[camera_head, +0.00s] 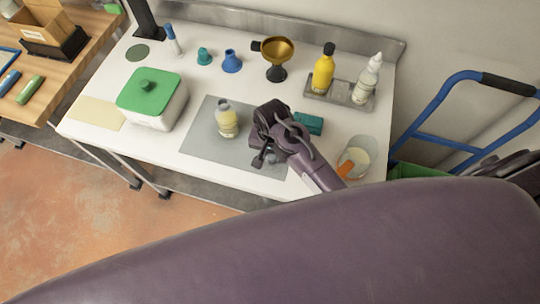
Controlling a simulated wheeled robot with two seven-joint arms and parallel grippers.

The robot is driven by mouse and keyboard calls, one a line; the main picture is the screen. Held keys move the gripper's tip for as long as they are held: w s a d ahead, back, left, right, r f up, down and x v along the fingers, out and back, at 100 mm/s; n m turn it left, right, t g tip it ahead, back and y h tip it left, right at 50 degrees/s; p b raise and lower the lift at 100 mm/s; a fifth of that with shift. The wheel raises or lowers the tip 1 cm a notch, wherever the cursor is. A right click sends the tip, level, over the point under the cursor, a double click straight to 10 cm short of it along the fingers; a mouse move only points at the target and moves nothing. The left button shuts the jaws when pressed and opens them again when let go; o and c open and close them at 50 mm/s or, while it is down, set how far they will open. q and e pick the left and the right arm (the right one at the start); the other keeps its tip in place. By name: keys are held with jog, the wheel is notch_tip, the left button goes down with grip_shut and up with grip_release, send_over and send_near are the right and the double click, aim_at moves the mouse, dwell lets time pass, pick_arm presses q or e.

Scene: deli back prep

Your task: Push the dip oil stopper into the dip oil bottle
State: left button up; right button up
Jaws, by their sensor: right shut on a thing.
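The dip oil bottle appears to be the small clear bottle with pale yellow contents (227,122), upright on the grey mat (202,136). My right gripper (263,157) is over the mat, to the right of the bottle and apart from it. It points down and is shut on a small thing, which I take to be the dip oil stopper. The fingers mostly hide it, and its shape cannot be made out. My left gripper is not in view.
A green-lidded white tub (152,98) stands left of the mat. A funnel on a stand (276,56) and a tray (339,94) with a yellow bottle (323,68) and a white bottle (367,79) stand behind. A teal block (309,123) and a clear container (354,160) are at right.

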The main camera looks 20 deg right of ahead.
aim_at(271, 155)
jog(key=shift+r, duration=0.5)
grip_shut()
jog(key=shift+r, duration=1.6)
jog(key=shift+r, duration=0.1)
